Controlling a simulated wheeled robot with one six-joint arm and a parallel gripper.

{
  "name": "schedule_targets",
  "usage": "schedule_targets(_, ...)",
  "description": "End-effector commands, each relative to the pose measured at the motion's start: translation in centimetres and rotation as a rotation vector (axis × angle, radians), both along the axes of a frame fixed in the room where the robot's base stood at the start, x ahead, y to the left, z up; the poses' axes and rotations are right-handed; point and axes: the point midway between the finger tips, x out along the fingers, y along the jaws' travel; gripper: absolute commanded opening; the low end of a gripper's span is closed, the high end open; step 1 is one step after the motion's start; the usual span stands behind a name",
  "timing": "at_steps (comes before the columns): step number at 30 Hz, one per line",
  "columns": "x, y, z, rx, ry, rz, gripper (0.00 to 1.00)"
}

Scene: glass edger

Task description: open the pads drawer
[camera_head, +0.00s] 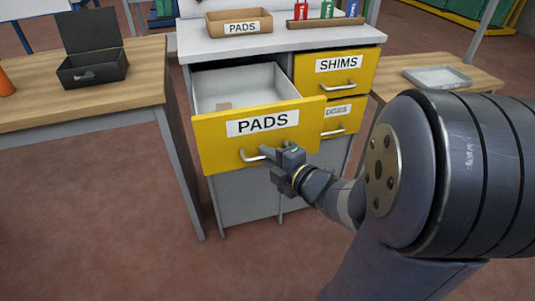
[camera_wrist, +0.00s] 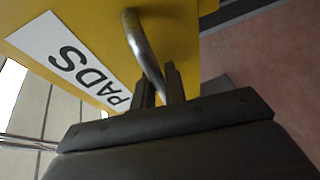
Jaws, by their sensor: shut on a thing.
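The yellow pads drawer (camera_head: 215,146), labelled PADS, is pulled well out of the white-topped cabinet, and its pale inside shows. In the wrist view the handle (camera_wrist: 140,40) runs down between the two dark fingers of my gripper (camera_wrist: 160,85), beside the upside-down PADS label (camera_wrist: 65,55).
The SHIMS drawer (camera_head: 312,76) and a drawer below it (camera_head: 350,112) are shut on the right. A wooden table with an open black box (camera_head: 92,70) stands at left. Another table with a grey tray (camera_head: 437,78) is at right. A cardboard PADS box (camera_head: 240,22) sits on the cabinet top.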

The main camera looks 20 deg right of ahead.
Motion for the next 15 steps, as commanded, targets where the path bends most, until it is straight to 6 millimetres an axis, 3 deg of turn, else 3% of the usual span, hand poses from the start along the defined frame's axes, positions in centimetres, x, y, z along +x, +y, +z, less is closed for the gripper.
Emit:
schedule_targets(3,0.00,0.00,-0.07,-0.001,0.002,0.000,0.00)
schedule_targets(4,0.00,0.00,-0.07,-0.001,0.002,0.000,0.14)
schedule_targets(7,0.01,0.01,-0.06,0.000,0.001,0.000,0.22)
schedule_targets(15,-0.10,-0.09,0.04,0.000,0.000,-0.001,0.22)
